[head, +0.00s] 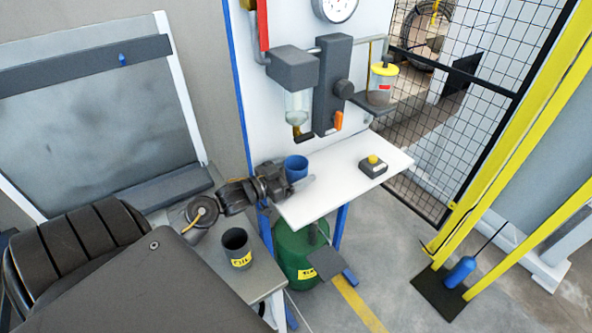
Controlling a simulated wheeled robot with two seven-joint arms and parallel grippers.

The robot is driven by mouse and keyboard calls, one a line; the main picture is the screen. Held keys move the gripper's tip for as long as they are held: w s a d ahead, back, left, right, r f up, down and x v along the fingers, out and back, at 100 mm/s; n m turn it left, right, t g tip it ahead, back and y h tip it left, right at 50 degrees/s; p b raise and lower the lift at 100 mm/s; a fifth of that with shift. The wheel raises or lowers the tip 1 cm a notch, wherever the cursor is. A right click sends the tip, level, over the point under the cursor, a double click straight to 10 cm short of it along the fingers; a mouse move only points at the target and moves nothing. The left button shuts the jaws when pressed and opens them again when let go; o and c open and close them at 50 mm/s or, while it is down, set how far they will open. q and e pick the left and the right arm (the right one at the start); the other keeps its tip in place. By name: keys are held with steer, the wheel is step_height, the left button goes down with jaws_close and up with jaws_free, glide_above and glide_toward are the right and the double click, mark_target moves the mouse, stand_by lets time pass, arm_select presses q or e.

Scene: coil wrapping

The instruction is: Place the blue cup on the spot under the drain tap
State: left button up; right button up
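The blue cup (296,165) is upright at the left edge of the white shelf, a little below the drain tap (302,136) in the picture. The tap hangs under a clear bowl (297,106) on the wall panel. My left gripper (292,180) reaches in from the left and is shut on the cup, with a grey finger across the cup's lower front. That finger hides the cup's base and the spot below, so I cannot tell whether the cup touches the shelf. My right gripper is not in view.
The white shelf (335,180) is clear except for a dark box with a yellow button (373,166). An orange lever (338,121) hangs right of the tap. A green drum (300,258) stands below the shelf.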

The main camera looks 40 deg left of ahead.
mark_target(287, 173)
arm_select(q)
steer(key=shift+r, duration=0.15)
steer(key=b+v, duration=0.2)
steer(key=v, duration=0.5)
steer(key=shift+s+a+r, duration=0.1)
steer(key=shift+s, duration=0.15)
steer(key=shift+w+r, duration=0.1)
steer(key=shift+w, duration=0.25)
steer(key=p+x, duration=0.2)
steer(key=x, duration=0.5)
steer(key=shift+s+d+r+p, duration=0.1)
steer(key=shift+d+r+p, duration=0.15)
steer(key=shift+p, duration=0.35)
steer(key=shift+s+d, duration=0.2)
steer(key=shift+s, duration=0.1)
